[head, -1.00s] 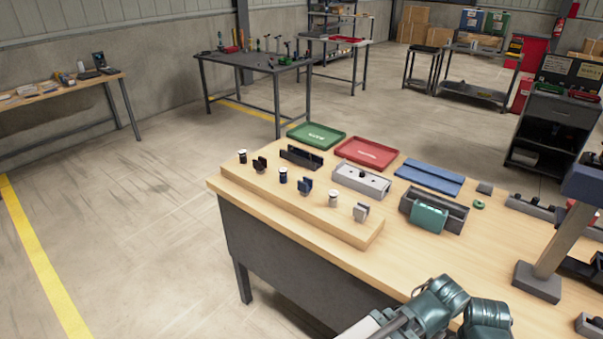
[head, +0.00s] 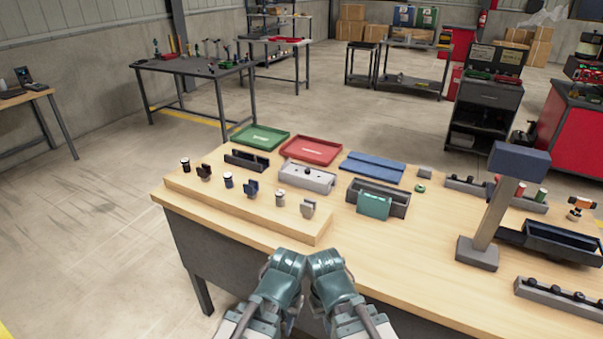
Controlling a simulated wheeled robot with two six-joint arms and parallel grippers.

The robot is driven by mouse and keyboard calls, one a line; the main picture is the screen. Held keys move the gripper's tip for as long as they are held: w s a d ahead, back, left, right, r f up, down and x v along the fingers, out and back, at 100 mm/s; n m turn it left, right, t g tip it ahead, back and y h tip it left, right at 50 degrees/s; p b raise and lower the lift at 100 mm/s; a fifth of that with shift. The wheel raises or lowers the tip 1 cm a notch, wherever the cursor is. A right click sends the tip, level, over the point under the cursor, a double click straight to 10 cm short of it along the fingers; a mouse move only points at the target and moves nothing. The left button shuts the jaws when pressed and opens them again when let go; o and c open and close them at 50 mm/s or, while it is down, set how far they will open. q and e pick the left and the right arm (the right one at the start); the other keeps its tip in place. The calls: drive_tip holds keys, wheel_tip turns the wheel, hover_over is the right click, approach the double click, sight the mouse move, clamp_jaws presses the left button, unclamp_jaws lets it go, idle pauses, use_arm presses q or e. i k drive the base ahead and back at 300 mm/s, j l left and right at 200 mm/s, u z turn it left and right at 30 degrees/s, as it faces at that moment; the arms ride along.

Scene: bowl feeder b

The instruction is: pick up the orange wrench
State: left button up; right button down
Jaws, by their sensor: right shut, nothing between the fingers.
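I cannot make out an orange wrench for certain. A small orange-topped piece (head: 580,204) stands at the far right of the wooden workbench (head: 420,255); its shape is too small to tell. My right gripper (head: 325,262) is at the bottom middle, by the bench's front edge, shut and empty. My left gripper (head: 284,264) is close beside it on the left; its fingers cannot be made out. Both are well away from the orange-topped piece.
A blue-topped post (head: 489,205) stands between my arms and the orange-topped piece. Near it are a dark open bin (head: 560,240) and a grey knobbed rail (head: 560,297). Green (head: 260,138) and red (head: 311,149) trays lie at the back left. The bench's front middle is clear.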

sight(574, 216)
drive_tip(key=z, duration=1.7)
